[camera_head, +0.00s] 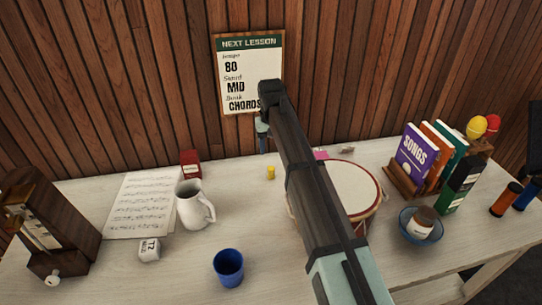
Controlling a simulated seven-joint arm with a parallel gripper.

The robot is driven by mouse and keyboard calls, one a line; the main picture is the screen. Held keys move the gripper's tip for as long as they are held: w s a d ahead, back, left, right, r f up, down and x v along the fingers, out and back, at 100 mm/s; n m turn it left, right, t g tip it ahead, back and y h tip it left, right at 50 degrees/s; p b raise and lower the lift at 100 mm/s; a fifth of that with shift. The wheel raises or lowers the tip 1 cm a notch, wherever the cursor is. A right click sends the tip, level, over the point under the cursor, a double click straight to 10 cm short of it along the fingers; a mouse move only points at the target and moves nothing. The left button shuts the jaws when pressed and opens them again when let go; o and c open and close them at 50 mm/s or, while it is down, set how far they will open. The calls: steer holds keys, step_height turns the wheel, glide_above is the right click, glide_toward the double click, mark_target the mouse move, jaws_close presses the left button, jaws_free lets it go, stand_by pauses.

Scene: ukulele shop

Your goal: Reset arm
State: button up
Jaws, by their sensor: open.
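My arm rises from the lower right of the head view to a dark joint near the lesson board, then drops behind it. The end of my arm, with my gripper (263,144), shows small and dark just left of the arm, in front of the plank wall at the table's back edge. It is open, and I see nothing held in it. The arm hides part of its surroundings and part of a round drum (350,185) on the table.
The pale table (120,276) holds a metronome (58,215), sheet music (140,205), white jug (192,207), blue cup (228,268) and small yellow piece (271,172). Right stand books (416,152), a bowl (408,232) and maracas (477,127). The board (236,75) hangs behind.

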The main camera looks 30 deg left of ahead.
steer(key=shift+r, duration=0.65)
